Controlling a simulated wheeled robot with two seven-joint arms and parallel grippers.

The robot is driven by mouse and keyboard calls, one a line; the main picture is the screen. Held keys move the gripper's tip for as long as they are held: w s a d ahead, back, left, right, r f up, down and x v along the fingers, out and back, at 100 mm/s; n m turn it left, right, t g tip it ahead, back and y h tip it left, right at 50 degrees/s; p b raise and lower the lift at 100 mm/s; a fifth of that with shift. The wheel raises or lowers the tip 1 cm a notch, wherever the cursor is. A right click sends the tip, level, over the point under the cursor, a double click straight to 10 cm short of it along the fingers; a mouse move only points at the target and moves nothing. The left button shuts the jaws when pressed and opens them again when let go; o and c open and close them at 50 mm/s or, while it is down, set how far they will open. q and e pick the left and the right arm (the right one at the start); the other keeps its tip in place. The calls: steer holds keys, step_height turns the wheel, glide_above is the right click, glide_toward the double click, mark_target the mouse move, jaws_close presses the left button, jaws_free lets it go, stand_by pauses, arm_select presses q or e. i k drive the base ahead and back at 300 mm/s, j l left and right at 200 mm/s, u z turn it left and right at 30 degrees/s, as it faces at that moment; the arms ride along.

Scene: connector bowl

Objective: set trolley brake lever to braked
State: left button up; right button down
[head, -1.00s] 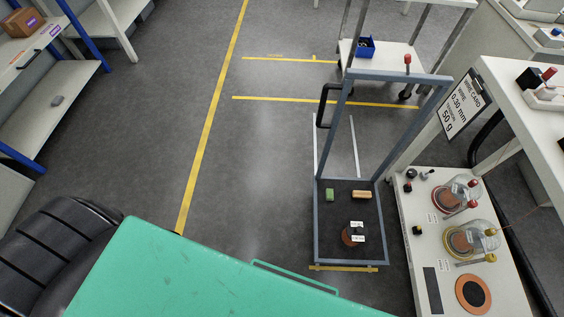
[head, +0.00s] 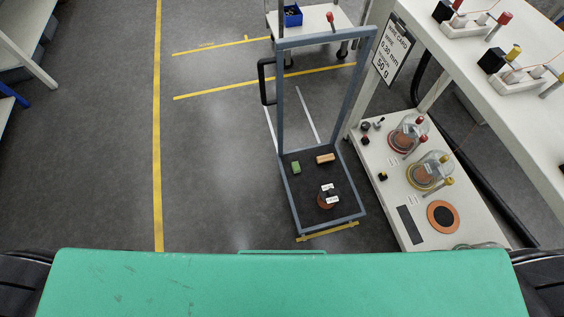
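The trolley (head: 282,110) has a blue-grey frame, a dark deck and a black side handle (head: 265,82). It stands on the floor right of centre. On the deck lie a green block (head: 296,167), an orange-tan block (head: 325,158) and a brown round item with white labels (head: 328,198). Neither of my grippers is in view.
A white bench with a low shelf (head: 405,220) stands close right of the trolley, holding spools under glass domes. A white cart with a blue bin (head: 292,15) is behind. Yellow lines (head: 157,130) mark the floor. Left of the trolley the floor is clear.

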mark_target(329, 15)
steer(key=i+j, duration=0.1)
steer(key=j, duration=0.2)
steer(key=i+j, duration=0.15)
steer(key=j, duration=0.2)
steer(key=i+j+z, duration=0.1)
steer(key=j, duration=0.2)
steer(key=i+j, duration=0.15)
steer(key=i, duration=0.15)
